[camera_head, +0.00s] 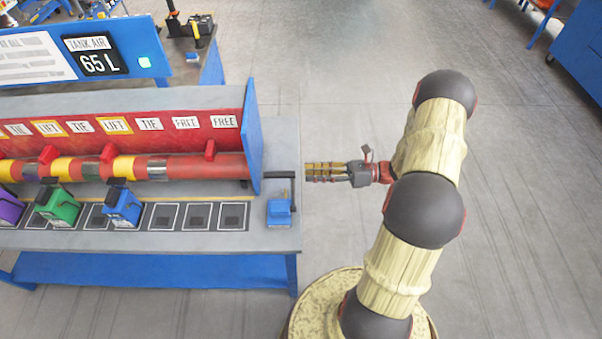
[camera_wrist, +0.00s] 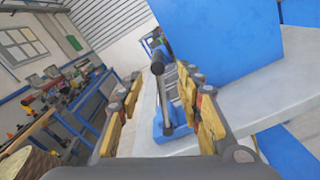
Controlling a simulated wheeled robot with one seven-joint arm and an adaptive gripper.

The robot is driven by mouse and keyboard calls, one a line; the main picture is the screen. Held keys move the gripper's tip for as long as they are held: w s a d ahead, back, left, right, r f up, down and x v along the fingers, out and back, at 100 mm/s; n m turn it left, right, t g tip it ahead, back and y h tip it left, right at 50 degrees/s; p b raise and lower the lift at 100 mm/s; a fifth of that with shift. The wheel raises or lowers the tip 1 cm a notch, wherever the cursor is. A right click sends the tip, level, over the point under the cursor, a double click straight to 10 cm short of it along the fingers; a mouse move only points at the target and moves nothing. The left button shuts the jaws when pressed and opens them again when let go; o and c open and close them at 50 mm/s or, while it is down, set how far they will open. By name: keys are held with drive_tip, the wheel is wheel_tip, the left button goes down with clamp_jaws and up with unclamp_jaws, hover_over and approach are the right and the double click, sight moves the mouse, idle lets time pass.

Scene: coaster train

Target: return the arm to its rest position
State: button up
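My gripper (camera_head: 310,172) is level with the bench's right end, its fingers pointing left. In the wrist view my gripper (camera_wrist: 160,88) is open, with a wide gap between its yellow-padded fingers. Nothing is held. A blue block with a dark lever handle (camera_head: 279,211) sits at the bench's right corner, just left of the fingertips in the head view. In the wrist view the dark handle and metal rod (camera_wrist: 163,98) show between the fingers, beyond them. My arm reaches up from my base and bends over at the right.
The grey bench (camera_head: 165,242) carries a red labelled rack with a striped pipe (camera_head: 205,167). Green (camera_head: 58,207) and blue (camera_head: 122,207) blocks stand in front. A blue end panel (camera_head: 252,135) rises near the lever. The floor right of the bench is clear.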

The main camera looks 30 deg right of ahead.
drive_tip(key=shift+s+d, duration=0.2)
drive_tip(key=shift+d, duration=0.1)
idle(0.4)
drive_tip(key=s+a+f+n+g+h, duration=0.1)
drive_tip(key=s+a+f+n+g, duration=0.3)
drive_tip(key=s, duration=0.3)
drive_tip(key=s+r+n+g+h, duration=0.4)
drive_tip(key=s+n+g+h, duration=0.15)
drive_tip(key=n, duration=0.45)
drive_tip(key=s+a+r+n+t+h, duration=0.1)
drive_tip(key=a+r+n+t+h, duration=0.1)
drive_tip(key=r, duration=0.6)
drive_tip(key=s+a+r+n+t+h+b, duration=0.1)
drive_tip(key=a+r+n+t+h, duration=0.1)
drive_tip(key=a+r+n+h, duration=0.2)
drive_tip(key=a+r+n+t+h+b, duration=0.1)
drive_tip(key=a+r+n+t+h, duration=0.1)
drive_tip(key=a+r+n, duration=0.4)
wheel_tip(320, 180, up, 6)
drive_tip(key=n+h, duration=0.1)
drive_tip(key=n, duration=0.2)
drive_tip(key=shift+s, duration=0.4)
